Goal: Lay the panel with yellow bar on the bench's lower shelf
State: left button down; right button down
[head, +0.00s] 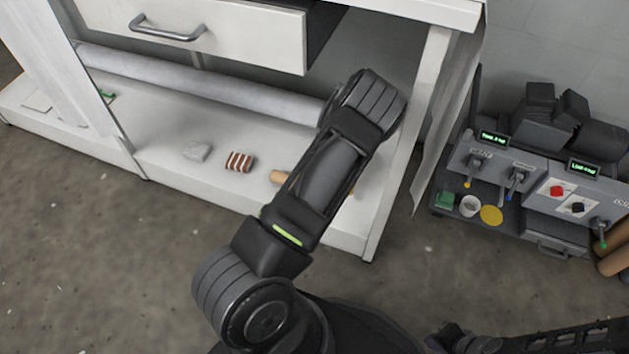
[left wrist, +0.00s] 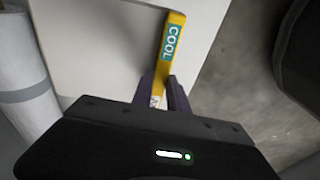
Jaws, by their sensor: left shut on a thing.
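In the left wrist view my left gripper (left wrist: 164,95) is shut on the yellow bar (left wrist: 167,62), which has a teal COOL label. A pale surface lies behind the bar; I cannot tell whether it is panel or shelf.
A long pale roll (head: 200,82) lies along the back of the shelf. A grey lump (head: 197,151), a red striped block (head: 239,162) and a tan piece (head: 279,177) lie near its front. A drawer (head: 225,25) is above. A grey control unit (head: 530,185) stands right.

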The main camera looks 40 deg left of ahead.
pick_arm(q)
jog(key=shift+f+b, duration=0.4)
jog(key=shift+f, duration=1.45)
jog(key=shift+f+b, duration=0.75)
jog(key=shift+f, duration=1.2)
jog(key=c, duration=1.3)
grip_release()
